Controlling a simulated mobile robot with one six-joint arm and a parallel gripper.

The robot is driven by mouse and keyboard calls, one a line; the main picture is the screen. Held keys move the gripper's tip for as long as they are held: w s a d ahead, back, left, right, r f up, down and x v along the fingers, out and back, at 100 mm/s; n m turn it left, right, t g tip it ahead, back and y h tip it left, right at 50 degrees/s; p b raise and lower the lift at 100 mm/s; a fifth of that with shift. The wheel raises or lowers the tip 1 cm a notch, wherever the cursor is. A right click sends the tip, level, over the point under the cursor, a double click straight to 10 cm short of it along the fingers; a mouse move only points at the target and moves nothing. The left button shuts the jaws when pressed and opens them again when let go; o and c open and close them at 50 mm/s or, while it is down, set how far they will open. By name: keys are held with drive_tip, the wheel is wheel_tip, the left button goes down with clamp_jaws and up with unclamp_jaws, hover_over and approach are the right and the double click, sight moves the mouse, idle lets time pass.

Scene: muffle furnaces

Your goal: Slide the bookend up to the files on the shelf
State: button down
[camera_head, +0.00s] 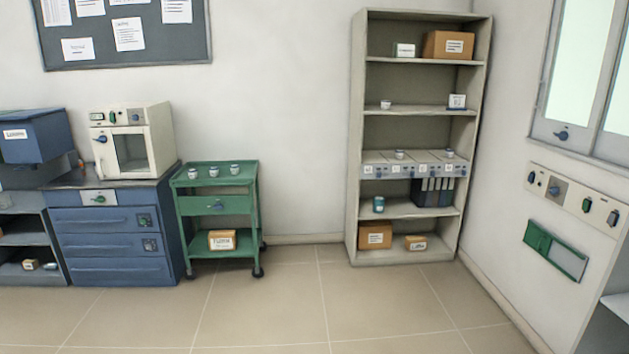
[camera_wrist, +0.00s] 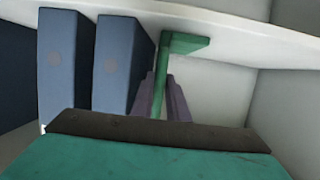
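The green bookend (camera_wrist: 160,75) shows in the wrist view as a thin upright plate with a short flat foot against a pale board. My gripper (camera_wrist: 163,98) has its two purple-grey fingers close on both sides of the plate and looks shut on it. Blue files (camera_wrist: 122,62) stand to the left of the bookend, with a narrow gap between the nearest file and the plate. The lower part of the plate and the fingertips are partly hidden. My gripper and the bookend are not seen in the head view.
In the head view, a tall shelf unit (camera_head: 355,150) holds dark files (camera_head: 433,192), boxes and small jars. A green trolley (camera_head: 217,204) and a blue cabinet (camera_head: 110,245) with a small furnace (camera_head: 132,143) stand to the left. The floor in front is clear.

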drive_tip(key=shift+s, duration=0.1)
idle(0.5)
drive_tip(key=c, duration=1.6)
unclamp_jaws()
drive_tip(key=shift+s+a+b, duration=0.15)
drive_tip(key=shift+a+b, duration=1.05)
drive_tip(key=shift+a, duration=1.05)
drive_tip(key=shift+s+a+b, duration=0.1)
drive_tip(key=shift+a+b, duration=1.05)
drive_tip(key=shift+a, duration=1.1)
